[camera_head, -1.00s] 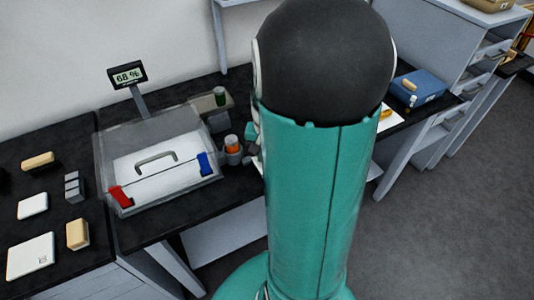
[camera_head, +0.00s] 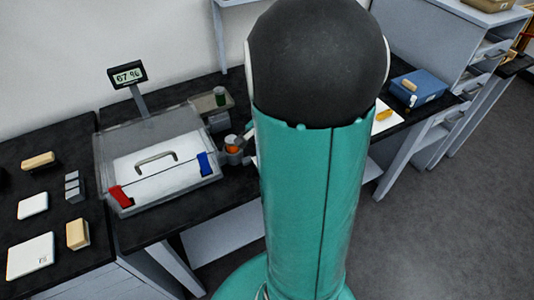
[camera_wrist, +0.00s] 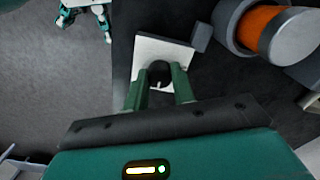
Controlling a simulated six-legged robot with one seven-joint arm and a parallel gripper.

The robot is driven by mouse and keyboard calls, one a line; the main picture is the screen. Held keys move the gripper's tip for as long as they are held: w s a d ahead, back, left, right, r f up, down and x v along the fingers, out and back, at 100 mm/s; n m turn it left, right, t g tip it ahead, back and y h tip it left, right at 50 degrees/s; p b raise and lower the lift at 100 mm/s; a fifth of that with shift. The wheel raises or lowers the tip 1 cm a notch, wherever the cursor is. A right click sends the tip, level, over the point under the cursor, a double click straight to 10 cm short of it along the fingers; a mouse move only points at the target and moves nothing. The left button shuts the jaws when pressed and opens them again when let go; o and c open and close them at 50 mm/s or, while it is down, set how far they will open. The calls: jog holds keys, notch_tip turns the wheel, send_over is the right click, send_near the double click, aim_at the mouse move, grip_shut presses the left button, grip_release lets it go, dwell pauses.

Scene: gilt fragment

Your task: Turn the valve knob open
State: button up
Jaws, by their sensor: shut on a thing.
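The dark round valve knob (camera_wrist: 159,71) sits in front of a white square plate (camera_wrist: 150,47) in the wrist view. My gripper (camera_wrist: 160,82) has its two green fingers on either side of the knob and is shut on it. The fingers hide part of the knob, and I cannot tell its turn angle. In the head view my arm hides the knob; a small teal part of my gripper (camera_head: 250,130) shows beside the orange-and-grey cylinder (camera_head: 233,146).
The cylinder (camera_wrist: 258,30) is close to the right of my gripper. A clear-lidded box (camera_head: 150,165) with red and blue clasps stands left on the black bench. A display (camera_head: 127,74) reads 67 %. A blue box (camera_head: 420,86) is at the right. Open floor lies right.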

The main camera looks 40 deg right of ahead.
jog(key=o, duration=1)
notch_tip(320, 180, up, 14)
dwell(0.6)
